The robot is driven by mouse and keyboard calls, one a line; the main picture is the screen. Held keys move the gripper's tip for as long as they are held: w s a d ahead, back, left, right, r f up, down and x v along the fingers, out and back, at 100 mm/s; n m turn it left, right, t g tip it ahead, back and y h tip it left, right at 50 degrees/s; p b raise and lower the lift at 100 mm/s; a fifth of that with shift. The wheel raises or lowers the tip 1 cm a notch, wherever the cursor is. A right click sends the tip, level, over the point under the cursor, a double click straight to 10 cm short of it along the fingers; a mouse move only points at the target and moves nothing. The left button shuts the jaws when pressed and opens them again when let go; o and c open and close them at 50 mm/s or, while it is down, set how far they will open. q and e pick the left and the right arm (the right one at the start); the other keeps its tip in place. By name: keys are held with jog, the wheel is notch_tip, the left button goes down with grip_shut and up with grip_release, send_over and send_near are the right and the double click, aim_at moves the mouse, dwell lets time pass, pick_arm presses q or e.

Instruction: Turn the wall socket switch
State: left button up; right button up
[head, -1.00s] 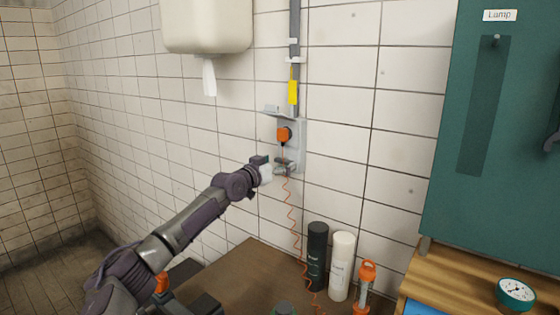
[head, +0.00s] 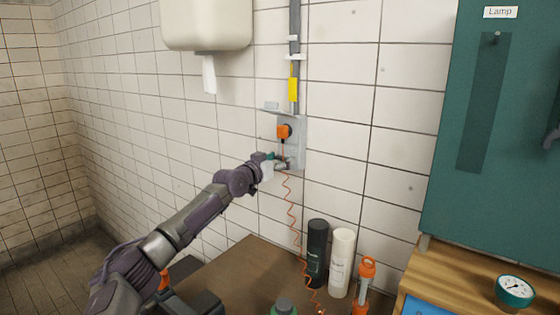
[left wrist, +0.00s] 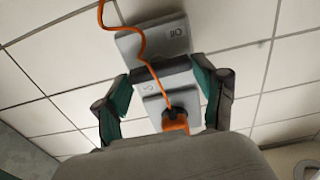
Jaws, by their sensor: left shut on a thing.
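The grey wall socket (head: 293,150) is on the tiled wall below a vertical conduit, with an orange plug (head: 284,131) in it. It also shows in the left wrist view (left wrist: 148,45), where an upper grey plate bears small dark marks. My left gripper (head: 282,163) is at the lower part of the socket, below the plug. In the left wrist view its two teal-padded fingers (left wrist: 163,88) stand on either side of the middle grey part, and it is shut on the socket switch. The exact contact is hard to see. My right gripper is not in view.
A coiled orange cable (head: 293,215) hangs from the socket to the brown tabletop (head: 245,272). A black bottle (head: 317,252), a white bottle (head: 341,262) and an orange tool (head: 365,285) stand below right. A white dispenser (head: 207,25) hangs above left.

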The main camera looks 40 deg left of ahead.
pick_arm(q)
jog(key=shift+n, duration=1.2)
jog(key=n, duration=0.2)
jog(key=shift+a+n, duration=0.1)
jog(key=shift+n, duration=0.2)
jog(key=n, duration=0.3)
jog(key=shift+a, duration=0.1)
jog(key=shift+n+p, duration=0.7)
jog(key=shift+n, duration=1.4)
jog(key=o, duration=1.1)
jog(key=shift+a, duration=0.1)
jog(key=shift+o, duration=0.2)
jog(key=shift+f, duration=0.1)
